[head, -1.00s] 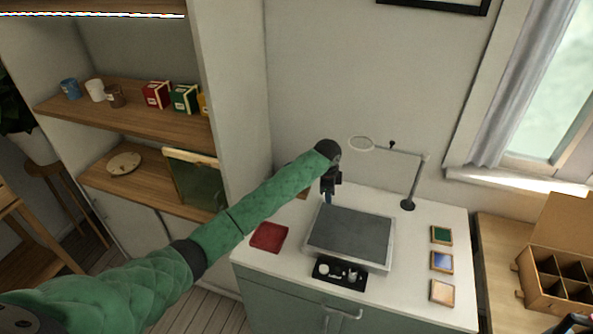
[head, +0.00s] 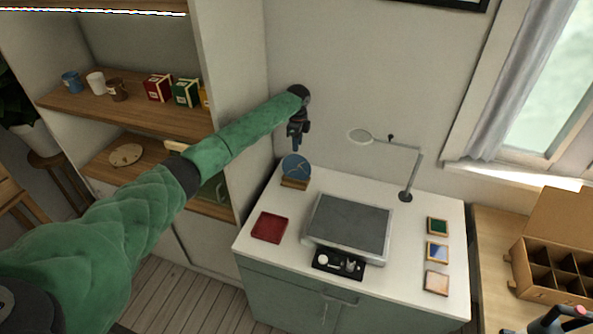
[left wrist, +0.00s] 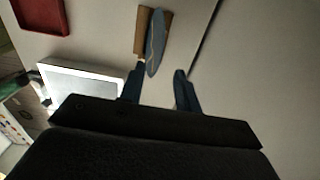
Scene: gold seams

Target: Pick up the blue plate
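The blue plate (head: 295,167) stands on edge in a small wooden stand (head: 293,183) at the back left of the white counter, and light seam lines cross its face. My left gripper (head: 297,143) hangs just above the plate, pointing down. In the left wrist view the plate (left wrist: 156,42) shows nearly edge-on in its stand (left wrist: 140,33), ahead of the fingers. My left gripper (left wrist: 158,82) is open there, with a clear gap between its fingers and nothing seen held. Part of my right gripper (head: 567,318) shows at the bottom right corner; its fingers are unclear.
A grey-topped tray (head: 348,225) lies mid-counter, with a red cloth or tray (head: 270,227) to its left. A magnifier lamp (head: 410,175) stands at the back right. Small coloured tiles (head: 437,252) lie along the right side. The shelf unit (head: 225,100) rises close on the left.

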